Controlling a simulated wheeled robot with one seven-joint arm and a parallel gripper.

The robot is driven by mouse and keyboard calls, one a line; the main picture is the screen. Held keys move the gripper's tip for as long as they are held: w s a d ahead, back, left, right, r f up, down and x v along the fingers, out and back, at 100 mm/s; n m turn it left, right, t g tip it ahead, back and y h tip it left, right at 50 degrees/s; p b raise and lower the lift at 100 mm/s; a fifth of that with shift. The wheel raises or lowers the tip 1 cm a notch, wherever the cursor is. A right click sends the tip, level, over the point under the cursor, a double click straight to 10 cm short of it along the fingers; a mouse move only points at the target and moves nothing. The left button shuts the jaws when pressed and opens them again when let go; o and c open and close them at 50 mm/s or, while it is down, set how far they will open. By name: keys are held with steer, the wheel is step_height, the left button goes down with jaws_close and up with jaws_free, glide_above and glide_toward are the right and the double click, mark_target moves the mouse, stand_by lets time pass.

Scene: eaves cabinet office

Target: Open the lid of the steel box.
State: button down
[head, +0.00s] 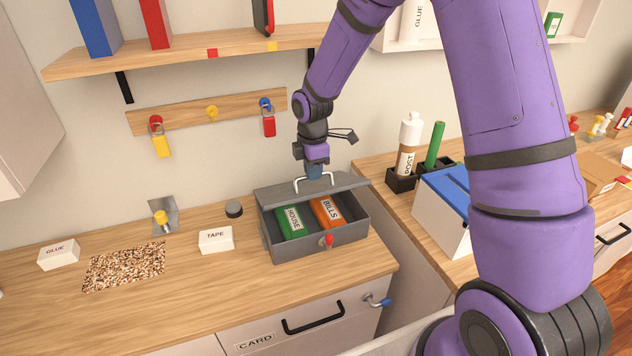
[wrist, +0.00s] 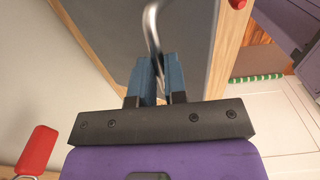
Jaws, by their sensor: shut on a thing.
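The grey steel box (head: 313,241) stands on the wooden counter near its right end. Its lid (head: 345,181) is raised at the back, and the box's inside shows. A green block labelled HOUSE (head: 290,222) and an orange one labelled BILLS (head: 328,211) lie in it. My gripper (head: 315,178) is above the lid, its blue fingers shut on the lid's metal handle (head: 299,184). In the wrist view the fingers (wrist: 155,80) close on the bent handle (wrist: 151,28), with the grey lid (wrist: 185,40) beyond.
A TAPE box (head: 216,239), a dark round puck (head: 234,208) and a GLUE box (head: 58,254) stand left on the counter. A peg rail (head: 210,112) with padlocks hangs behind. A blue-topped white box (head: 444,220) stands right, across a gap.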

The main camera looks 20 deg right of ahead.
steer(key=shift+w+r, duration=0.45)
steer(key=shift+w, duration=0.3)
steer(key=shift+w+r, duration=0.5)
steer(key=shift+w, duration=0.3)
steer(key=shift+w+r, duration=0.45)
steer(key=shift+w, duration=0.3)
steer(key=c, duration=1.2)
jaws_free()
steer(key=shift+w+f, duration=0.1)
steer(key=shift+o, duration=0.2)
